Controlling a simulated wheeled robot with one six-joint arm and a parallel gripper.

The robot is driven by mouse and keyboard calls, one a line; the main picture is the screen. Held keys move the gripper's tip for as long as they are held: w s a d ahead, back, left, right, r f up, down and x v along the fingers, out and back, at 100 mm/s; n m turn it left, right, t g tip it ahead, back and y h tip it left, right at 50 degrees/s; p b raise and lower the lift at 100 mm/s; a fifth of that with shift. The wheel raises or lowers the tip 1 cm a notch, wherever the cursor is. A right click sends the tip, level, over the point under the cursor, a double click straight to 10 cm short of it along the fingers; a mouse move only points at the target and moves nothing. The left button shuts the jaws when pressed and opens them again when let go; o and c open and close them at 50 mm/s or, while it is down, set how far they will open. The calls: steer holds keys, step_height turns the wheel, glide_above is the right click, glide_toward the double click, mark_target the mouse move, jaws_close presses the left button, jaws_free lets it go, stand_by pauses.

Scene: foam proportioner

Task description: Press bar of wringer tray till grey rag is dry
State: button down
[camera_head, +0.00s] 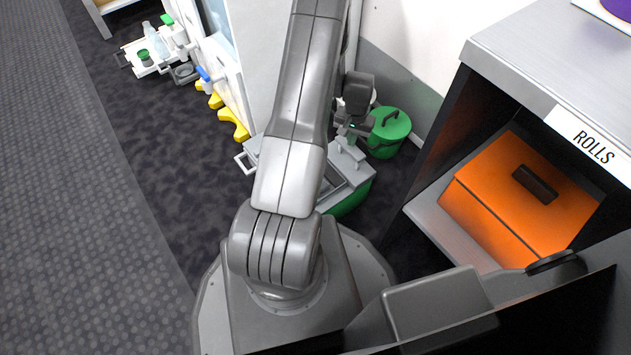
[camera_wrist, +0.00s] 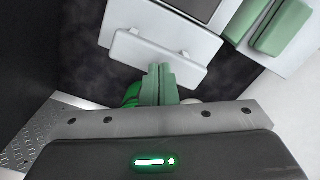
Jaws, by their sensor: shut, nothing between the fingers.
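The wringer tray (camera_head: 357,178) stands on the floor beyond my arm, which hides much of it; its lower part is green. In the wrist view, a pale grey bar (camera_wrist: 135,50) joins the tray's pale edge (camera_wrist: 185,41) by two short links. My gripper (camera_wrist: 158,68) has its pale green fingers shut together and empty, with the tips at the bar's near edge. I cannot tell whether they touch it. My gripper also shows over the tray in the head view (camera_head: 349,143). A dark grey surface (camera_wrist: 190,8) lies inside the tray; I cannot tell whether it is the grey rag.
A green lidded bucket (camera_head: 389,133) stands right of the tray. A grey cabinet holding an orange box (camera_head: 510,200) is at the right. Yellow pieces (camera_head: 232,120) lie by the white unit at the left. Dark floor at the left is free.

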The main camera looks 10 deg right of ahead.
steer(key=shift+f+b, duration=1.45)
steer(key=shift+f, duration=0.6)
steer(key=shift+r, duration=0.1)
step_height(320, 180, up, 10)
steer(key=p, duration=0.6)
stand_by(0.7)
steer(key=shift+f+b, duration=1.9)
steer(key=shift+f, duration=1.45)
